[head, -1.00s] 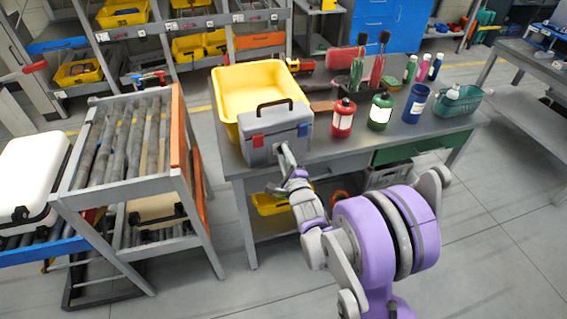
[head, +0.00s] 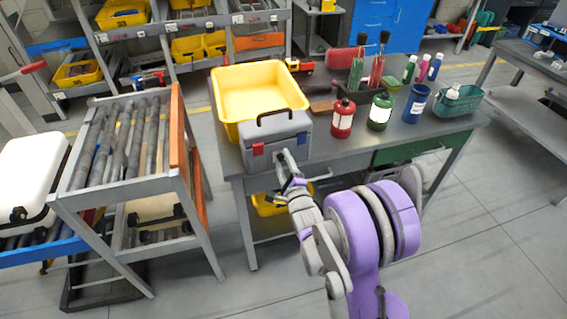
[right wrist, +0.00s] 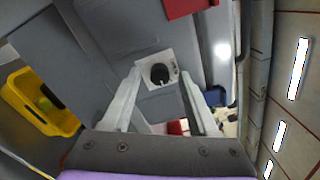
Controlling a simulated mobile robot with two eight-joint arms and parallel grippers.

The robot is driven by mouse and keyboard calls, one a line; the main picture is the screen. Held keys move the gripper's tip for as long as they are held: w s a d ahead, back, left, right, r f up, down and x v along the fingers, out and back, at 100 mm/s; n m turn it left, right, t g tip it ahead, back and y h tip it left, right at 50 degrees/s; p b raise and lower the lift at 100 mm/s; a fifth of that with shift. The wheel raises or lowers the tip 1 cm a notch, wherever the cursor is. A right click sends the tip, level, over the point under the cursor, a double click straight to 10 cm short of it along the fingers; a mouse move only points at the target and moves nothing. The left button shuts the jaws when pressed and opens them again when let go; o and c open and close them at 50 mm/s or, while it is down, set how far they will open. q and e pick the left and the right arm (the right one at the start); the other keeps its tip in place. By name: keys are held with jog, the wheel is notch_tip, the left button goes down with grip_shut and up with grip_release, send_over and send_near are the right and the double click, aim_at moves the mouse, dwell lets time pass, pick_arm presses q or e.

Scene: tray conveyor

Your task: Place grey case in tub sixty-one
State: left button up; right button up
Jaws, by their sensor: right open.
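The grey case (head: 276,146) stands upright on the workbench, with a black handle on top and red and blue latches. It is directly in front of a large empty yellow tub (head: 228,106). I can read no number on the tub. My right gripper (head: 286,160) is open at the front face of the case, low between the latches. In the right wrist view, the open fingers (right wrist: 160,76) flank a pale square with a dark round mark; I cannot tell what it belongs to or whether they touch the case. My left gripper is not in view.
A red canister (head: 342,120), a green canister (head: 380,113), a blue bottle (head: 416,104) and a teal basket (head: 461,103) stand right of the case. A roller rack (head: 125,145) stands to the left. A yellow bin (head: 268,206) is under the bench.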

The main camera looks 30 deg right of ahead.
jog(key=shift+r, duration=0.15)
jog(key=s+a+f+n+g+y+b, duration=0.15)
jog(key=s+a+n+g, duration=0.3)
jog(key=s+n, duration=0.45)
jog(key=s+a+f+n+g+y, duration=0.15)
jog(key=s+a+n+g, duration=0.3)
jog(key=s+n, duration=0.5)
jog(key=s+a+f+n+g+y, duration=0.1)
jog(key=s+a+f+n+g, duration=0.15)
jog(key=s+a+n, duration=0.65)
jog(key=s+d+r+m+p, duration=0.1)
jog(key=d+r+p, duration=0.2)
jog(key=r+p, duration=0.2)
jog(key=shift+s+r+m, duration=0.25)
jog(key=shift+r+m, duration=0.1)
jog(key=shift+r, duration=0.55)
jog(key=shift+g, duration=0.25)
